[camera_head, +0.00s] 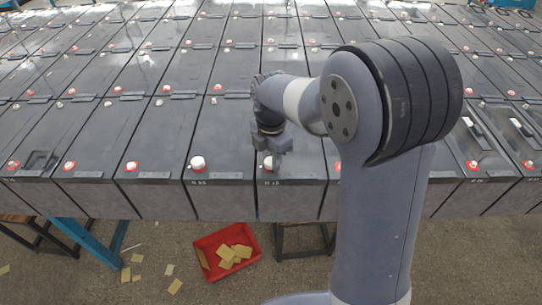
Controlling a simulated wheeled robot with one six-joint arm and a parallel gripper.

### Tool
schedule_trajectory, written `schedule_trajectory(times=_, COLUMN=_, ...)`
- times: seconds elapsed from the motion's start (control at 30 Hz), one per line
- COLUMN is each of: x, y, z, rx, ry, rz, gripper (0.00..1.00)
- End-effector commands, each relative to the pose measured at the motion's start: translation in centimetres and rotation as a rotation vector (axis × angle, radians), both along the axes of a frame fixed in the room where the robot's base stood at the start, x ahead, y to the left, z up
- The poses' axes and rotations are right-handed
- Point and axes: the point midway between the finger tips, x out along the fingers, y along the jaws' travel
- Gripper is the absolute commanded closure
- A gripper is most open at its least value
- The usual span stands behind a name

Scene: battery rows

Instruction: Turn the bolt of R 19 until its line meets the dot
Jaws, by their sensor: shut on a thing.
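My gripper (271,150) points down at the front edge of a black battery (291,180) in the nearest row. Its fingers are shut on a white bolt (268,164), which shows just below the fingertips. The small label (276,182) below this bolt is too small to read for sure, so I cannot confirm that it says R 19. The fingers cover much of the bolt, and I cannot make out its line or a dot.
Other batteries stand in close rows, many with white bolts on red rings. A larger white cap (197,163) stands on the battery to the left. My arm hides batteries on the right. A red tray (203,246) with yellowish cards lies on the floor; more cards lie scattered.

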Motion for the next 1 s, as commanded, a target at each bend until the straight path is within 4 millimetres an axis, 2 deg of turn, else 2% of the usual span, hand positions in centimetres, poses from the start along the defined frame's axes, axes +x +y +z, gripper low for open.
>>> schedule_trajectory(times=0.37, x=0.01, y=0.00, z=0.04, rx=0.000, ry=0.000, rz=-0.143, gripper=0.93)
schedule_trajectory(times=1.0, x=0.00, y=-0.01, z=0.06, rx=0.001, ry=-0.001, rz=-0.732, gripper=0.93)
